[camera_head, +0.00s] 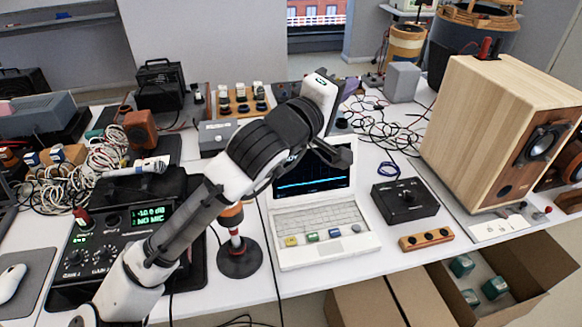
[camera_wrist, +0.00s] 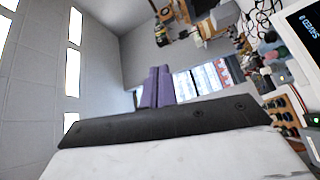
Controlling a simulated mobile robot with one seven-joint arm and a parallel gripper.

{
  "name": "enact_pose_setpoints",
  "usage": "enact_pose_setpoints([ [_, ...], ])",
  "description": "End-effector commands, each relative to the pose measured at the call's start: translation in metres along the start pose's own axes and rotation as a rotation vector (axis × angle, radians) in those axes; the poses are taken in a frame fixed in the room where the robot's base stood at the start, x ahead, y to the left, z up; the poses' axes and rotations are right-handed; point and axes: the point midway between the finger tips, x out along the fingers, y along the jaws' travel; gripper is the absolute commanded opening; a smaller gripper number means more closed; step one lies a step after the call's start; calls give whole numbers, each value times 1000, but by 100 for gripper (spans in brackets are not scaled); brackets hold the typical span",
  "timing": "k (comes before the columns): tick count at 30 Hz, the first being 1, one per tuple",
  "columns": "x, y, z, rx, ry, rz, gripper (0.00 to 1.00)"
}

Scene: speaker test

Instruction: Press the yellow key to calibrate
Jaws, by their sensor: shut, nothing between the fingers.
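The yellow key (camera_head: 291,241) is the leftmost of several coloured keys on the front edge of a white laptop-like instrument (camera_head: 312,258). Its dark screen (camera_head: 312,182) shows a blue trace and is partly hidden by my arm. My gripper (camera_head: 351,84) is raised above and behind the instrument, well apart from the yellow key, and is partly hidden by my wrist in the head view. In the wrist view its purple fingers (camera_wrist: 158,70) are together and empty, pointing towards the window. The yellow key does not show in the wrist view.
A wooden speaker (camera_head: 475,130) stands on the right. A black box (camera_head: 405,201) and a wooden strip with knobs (camera_head: 426,239) lie right of the instrument. A round dark stand (camera_head: 239,259) and a mixer-like unit (camera_head: 85,262) are on the left. Open cardboard boxes (camera_head: 365,308) are below the front edge.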

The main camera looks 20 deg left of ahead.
Motion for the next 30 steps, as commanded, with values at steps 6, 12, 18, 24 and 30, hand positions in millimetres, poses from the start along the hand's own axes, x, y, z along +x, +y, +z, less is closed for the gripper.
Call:
enact_pose_setpoints([
  [6, -14, -110, -2, -339, 15, -328, 0],
  [12, -51, -198, -1, -641, 99, -592, 0],
  [18, -90, -256, 4, -863, 196, -768, 0],
  [24, -109, -277, 7, -955, 243, -837, 0],
  [30, -110, -279, 8, -964, 247, -843, 0],
])
